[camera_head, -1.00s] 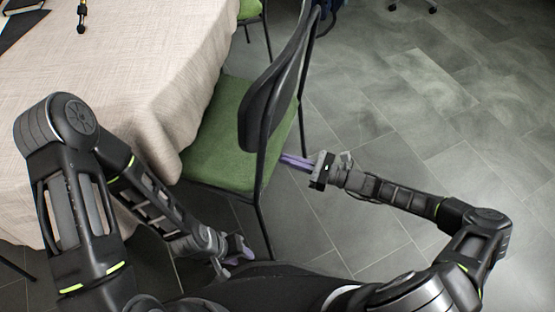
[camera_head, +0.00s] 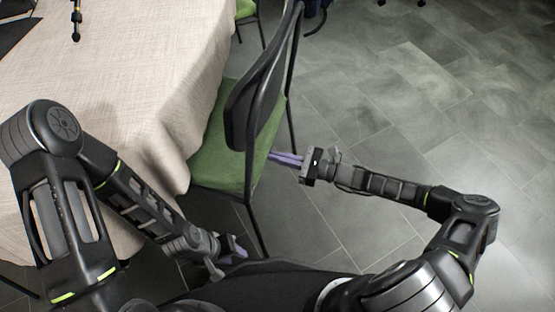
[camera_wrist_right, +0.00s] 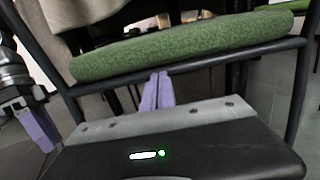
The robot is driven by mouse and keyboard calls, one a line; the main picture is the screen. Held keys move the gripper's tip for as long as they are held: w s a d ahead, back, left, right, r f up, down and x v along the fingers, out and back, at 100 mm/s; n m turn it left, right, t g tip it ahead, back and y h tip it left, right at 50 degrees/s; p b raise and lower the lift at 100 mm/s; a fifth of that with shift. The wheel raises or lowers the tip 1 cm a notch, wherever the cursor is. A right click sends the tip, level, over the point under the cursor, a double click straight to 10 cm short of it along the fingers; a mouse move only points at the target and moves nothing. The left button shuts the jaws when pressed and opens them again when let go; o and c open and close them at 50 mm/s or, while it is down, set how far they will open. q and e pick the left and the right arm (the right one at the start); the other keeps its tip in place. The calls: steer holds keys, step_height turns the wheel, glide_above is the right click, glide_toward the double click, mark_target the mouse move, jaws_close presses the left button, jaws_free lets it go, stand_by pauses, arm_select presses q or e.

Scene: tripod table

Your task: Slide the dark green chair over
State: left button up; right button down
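The dark green chair (camera_head: 219,152) stands at the table, its green seat partly under the tablecloth and its black backrest (camera_head: 258,85) upright. In the right wrist view its seat (camera_wrist_right: 180,47) spans the top, with a black frame bar below. My right gripper (camera_head: 271,157) is beside the rear of the seat, fingers pointing at the frame. Its purple fingers (camera_wrist_right: 158,90) are together and overlap the frame bar in view; I cannot tell if they touch it.
The table (camera_head: 110,85) with a beige cloth fills the upper left. Another green chair (camera_head: 245,9) stands farther along its side. A dark blue item (camera_head: 312,12) is at the top. The tiled floor (camera_head: 430,110) on the right is clear.

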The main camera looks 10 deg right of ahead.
steer(key=shift+a, duration=0.2)
steer(key=v, duration=1)
steer(key=shift+p, duration=0.4)
steer(key=shift+d, duration=0.1)
